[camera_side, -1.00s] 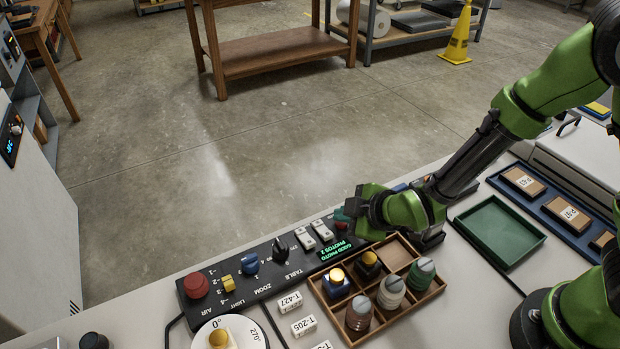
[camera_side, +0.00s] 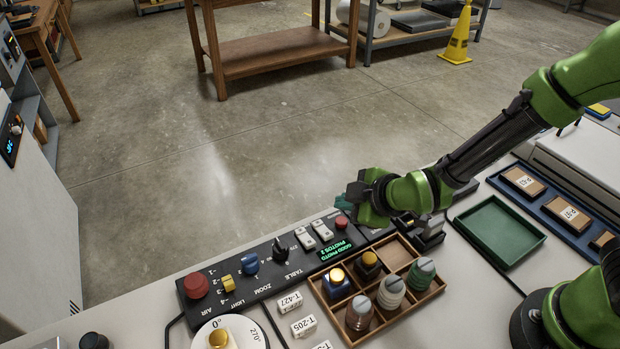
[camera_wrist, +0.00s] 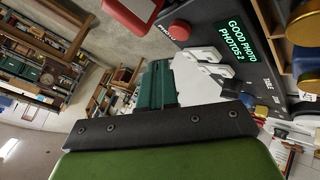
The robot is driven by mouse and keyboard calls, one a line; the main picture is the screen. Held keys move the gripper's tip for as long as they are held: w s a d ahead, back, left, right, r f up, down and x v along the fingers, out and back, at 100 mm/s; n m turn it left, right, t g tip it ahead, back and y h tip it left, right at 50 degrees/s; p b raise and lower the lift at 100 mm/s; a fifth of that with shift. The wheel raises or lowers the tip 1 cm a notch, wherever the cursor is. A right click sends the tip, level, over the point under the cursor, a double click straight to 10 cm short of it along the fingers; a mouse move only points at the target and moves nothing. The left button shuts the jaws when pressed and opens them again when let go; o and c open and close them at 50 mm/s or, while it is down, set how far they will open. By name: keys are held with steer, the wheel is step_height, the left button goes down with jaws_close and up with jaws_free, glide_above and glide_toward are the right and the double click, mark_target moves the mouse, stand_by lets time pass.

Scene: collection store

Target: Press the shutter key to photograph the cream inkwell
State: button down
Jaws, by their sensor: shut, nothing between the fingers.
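The cream inkwell (camera_side: 222,341) with its gold cap stands on the white turntable (camera_side: 252,331), cut by the side view's bottom edge. The red photo key (camera_side: 341,222) sits at the right end of the black control box. It also shows in the wrist view (camera_wrist: 180,29) beside the label "PHOTO". The green-lit display (camera_side: 335,250) reads "GOOD PHOTO, PHOTOS 2", also in the wrist view (camera_wrist: 243,40). My gripper (camera_side: 349,200) is shut and empty, above and behind the red key, apart from it. Its green fingers (camera_wrist: 156,86) show in the wrist view.
The control box also has a red knob (camera_side: 196,285), a yellow lever (camera_side: 228,283), a blue knob (camera_side: 251,263) and white keys (camera_side: 321,231). A wooden tray (camera_side: 437,290) holds several inkwells and spool-like items. A green tray (camera_side: 500,232) is empty.

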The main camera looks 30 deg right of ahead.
mark_target(344, 224)
steer(key=shift+r, duration=1.6)
steer(key=s+m, duration=0.1)
steer(key=s+a+f+g, duration=0.1)
steer(key=s+m+g+y, duration=0.1)
steer(key=shift+s+a+f+m, duration=0.15)
steer(key=shift+a+m, duration=0.15)
steer(key=shift+a, duration=0.05)
steer(key=s+d+r+m, duration=1.2)
steer(key=d+r, duration=0.4)
steer(key=d, duration=0.1)
steer(key=shift+s+m+h, duration=0.2)
steer(key=shift+m+h, duration=0.1)
steer(key=shift+h, duration=0.1)
